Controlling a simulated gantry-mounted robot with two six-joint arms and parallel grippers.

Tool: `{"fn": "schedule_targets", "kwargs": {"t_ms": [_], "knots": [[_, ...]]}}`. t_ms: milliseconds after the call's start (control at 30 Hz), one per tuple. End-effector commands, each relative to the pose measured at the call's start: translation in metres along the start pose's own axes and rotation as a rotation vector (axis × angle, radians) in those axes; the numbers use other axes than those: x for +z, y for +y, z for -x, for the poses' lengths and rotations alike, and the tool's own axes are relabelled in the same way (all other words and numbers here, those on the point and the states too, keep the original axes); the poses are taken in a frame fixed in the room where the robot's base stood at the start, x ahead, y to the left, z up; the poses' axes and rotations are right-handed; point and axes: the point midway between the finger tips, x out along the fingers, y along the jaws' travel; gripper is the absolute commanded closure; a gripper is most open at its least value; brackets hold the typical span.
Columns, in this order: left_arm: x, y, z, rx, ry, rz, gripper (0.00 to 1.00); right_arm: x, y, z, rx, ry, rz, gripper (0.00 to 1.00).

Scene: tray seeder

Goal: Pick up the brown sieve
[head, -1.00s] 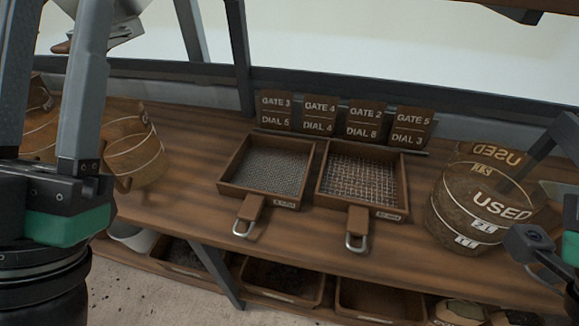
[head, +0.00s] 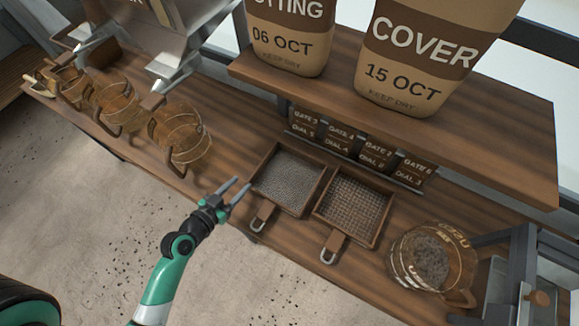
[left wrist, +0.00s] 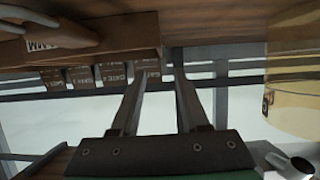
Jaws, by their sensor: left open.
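Two brown wood-framed sieves lie side by side on the bench. The left sieve (head: 259,190) has a fine grey mesh, and the right sieve (head: 379,236) has a coarser mesh. Each has a short brown handle with a metal loop, pointing to the bench's front edge. My left gripper (head: 240,184) is open and empty, just left of the fine sieve's frame and near its handle. In the left wrist view my open fingers (left wrist: 158,78) have nothing between them, and a brown sieve frame (left wrist: 110,38) with a label shows at upper left. My right gripper is out of view.
Gate-and-dial cards (head: 372,155) stand behind the sieves, under a shelf (head: 500,135) carrying two large sacks (head: 415,50). Several brown jugs (head: 180,138) stand at left below metal hoppers. Bench between jugs and sieves is clear.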

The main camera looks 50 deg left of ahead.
Motion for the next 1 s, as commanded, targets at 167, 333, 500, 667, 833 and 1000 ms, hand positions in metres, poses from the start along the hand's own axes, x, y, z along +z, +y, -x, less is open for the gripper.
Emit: {"fn": "schedule_targets", "kwargs": {"t_ms": [167,333,500,667,833,1000], "knots": [[0.001,0.001,-0.022,0.004,0.002,-0.003,0.55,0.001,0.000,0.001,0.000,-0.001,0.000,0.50],[0.001,0.001,-0.054,0.003,0.003,-0.003,0.55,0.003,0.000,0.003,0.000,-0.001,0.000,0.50],[0.001,0.001,-0.066,0.002,0.001,-0.001,0.55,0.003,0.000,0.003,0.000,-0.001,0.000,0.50],[0.002,0.001,-0.076,0.003,0.002,-0.003,0.55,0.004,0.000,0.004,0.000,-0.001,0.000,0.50],[0.002,0.000,-0.107,0.003,0.003,-0.003,0.55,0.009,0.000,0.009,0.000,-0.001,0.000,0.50],[0.001,0.000,-0.118,0.002,0.002,-0.001,0.55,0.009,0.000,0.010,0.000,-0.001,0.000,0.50]]}}
